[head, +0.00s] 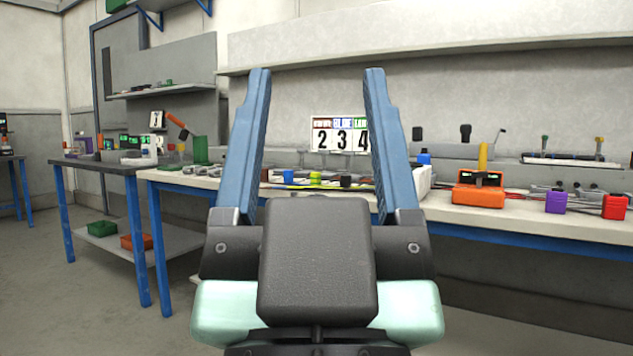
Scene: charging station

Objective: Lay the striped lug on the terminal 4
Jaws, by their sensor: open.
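My gripper (317,72) is open and empty. Its two blue fingers point up and away, in front of the middle of the workbench. A white sign (340,135) with the numbers 2, 3 and 4 stands at the back of the bench, seen between the fingers. The right finger partly covers the sign by the 4. I cannot make out which fitting is terminal 4. Several small coloured pieces lie on the bench below the sign, among them a yellow one (315,176) and a dark one (346,181). I cannot tell a striped lug among them.
The long white workbench (460,213) runs across the view, beyond my gripper. An orange device (478,192), a purple block (556,202) and a red block (614,207) stand on its right part. A second, dark-topped table (95,165) stands at left, with open floor before it.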

